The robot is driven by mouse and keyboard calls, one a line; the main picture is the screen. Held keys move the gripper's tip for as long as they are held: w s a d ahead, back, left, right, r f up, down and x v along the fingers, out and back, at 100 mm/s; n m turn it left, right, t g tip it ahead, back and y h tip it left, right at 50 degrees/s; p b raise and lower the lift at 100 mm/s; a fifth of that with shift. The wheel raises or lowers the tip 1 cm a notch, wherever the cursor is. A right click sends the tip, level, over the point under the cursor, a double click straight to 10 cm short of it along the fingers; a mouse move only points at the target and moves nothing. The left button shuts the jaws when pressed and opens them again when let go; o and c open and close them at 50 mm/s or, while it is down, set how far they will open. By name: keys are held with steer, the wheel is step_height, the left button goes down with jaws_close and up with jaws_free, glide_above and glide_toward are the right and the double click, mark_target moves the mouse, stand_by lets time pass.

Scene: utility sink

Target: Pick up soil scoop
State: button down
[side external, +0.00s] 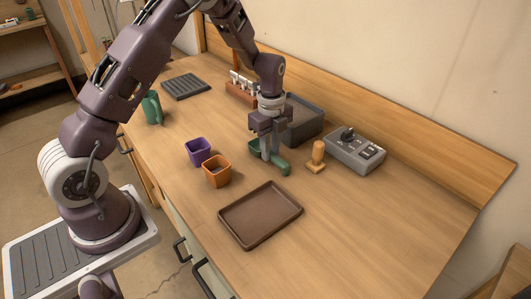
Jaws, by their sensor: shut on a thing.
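The soil scoop (283,168) is green and sits low at the worktop, in front of a dark grey bin. My gripper (270,157) points down over the scoop with its fingers closed on its middle part. Parts of the scoop show on both sides of the fingers; the gripped part is hidden. I cannot tell whether the scoop touches the wooden worktop (340,215) or is slightly above it.
A dark grey bin (304,121) stands behind my gripper. A wooden-handled tool (317,157) and grey control box (355,151) are to the right. Purple (198,151) and orange (216,171) pots stand left, a brown tray (260,215) in front. The right worktop is clear.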

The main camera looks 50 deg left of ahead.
steer(key=shift+r, duration=0.15)
step_height(320, 180, up, 10)
stand_by(0.3)
stand_by(0.4)
